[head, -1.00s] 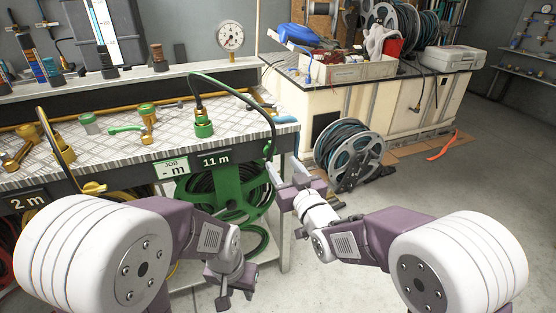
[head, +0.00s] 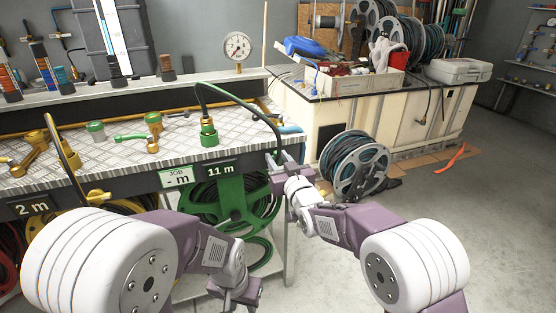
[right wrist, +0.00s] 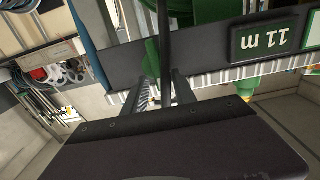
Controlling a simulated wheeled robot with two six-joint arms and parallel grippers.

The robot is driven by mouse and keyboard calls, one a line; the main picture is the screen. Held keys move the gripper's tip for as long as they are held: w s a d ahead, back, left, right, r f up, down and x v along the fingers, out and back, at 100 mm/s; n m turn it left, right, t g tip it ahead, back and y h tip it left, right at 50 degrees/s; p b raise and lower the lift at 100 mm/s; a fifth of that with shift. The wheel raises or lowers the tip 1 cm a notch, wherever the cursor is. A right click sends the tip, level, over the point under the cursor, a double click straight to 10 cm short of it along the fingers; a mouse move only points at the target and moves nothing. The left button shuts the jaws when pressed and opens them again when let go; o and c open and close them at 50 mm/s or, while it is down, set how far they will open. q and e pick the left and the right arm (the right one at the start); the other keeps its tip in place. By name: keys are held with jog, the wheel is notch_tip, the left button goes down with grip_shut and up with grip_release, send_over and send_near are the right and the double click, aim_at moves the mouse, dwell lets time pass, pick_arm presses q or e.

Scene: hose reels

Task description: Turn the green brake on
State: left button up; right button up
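The green reel (head: 232,196) hangs under the bench below the "11 m" label, with dark hose wound on it. A separate brake part is hard to make out. A green piece (right wrist: 152,58) shows in the right wrist view beside the dark hose, and may be part of it. My right gripper (head: 280,160) is at the bench's front right corner, right of the reel. In the right wrist view its fingers (right wrist: 161,92) are apart, with the dark hose (right wrist: 164,40) passing between or just beyond them. My left gripper (head: 235,291) hangs low before the reel, its fingers unclear.
The bench top (head: 110,160) holds a green-handled brass valve (head: 152,132), a green hose fitting (head: 208,132) and other brass fittings. A pressure gauge (head: 237,46) stands behind. A grey hose reel (head: 355,165) stands on the floor to the right. Open floor lies right of my right arm.

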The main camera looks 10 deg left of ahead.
grip_shut()
jog(key=shift+d+m, duration=0.1)
jog(key=shift+m, duration=0.5)
jog(key=shift+w+d+f+m, duration=0.2)
jog(key=shift+d+f+m, duration=0.15)
jog(key=shift+m, duration=2.4)
jog(key=shift+w+d+f+m, duration=0.2)
jog(key=shift+f+m, duration=0.3)
jog(key=shift+m, duration=2.3)
jog(key=shift+w+d+f+m, duration=0.2)
jog(key=shift+d+f+m, duration=0.15)
jog(key=shift+m, duration=2.4)
jog(key=shift+a+f, duration=0.1)
jog(key=o, duration=0.7)
grip_release()
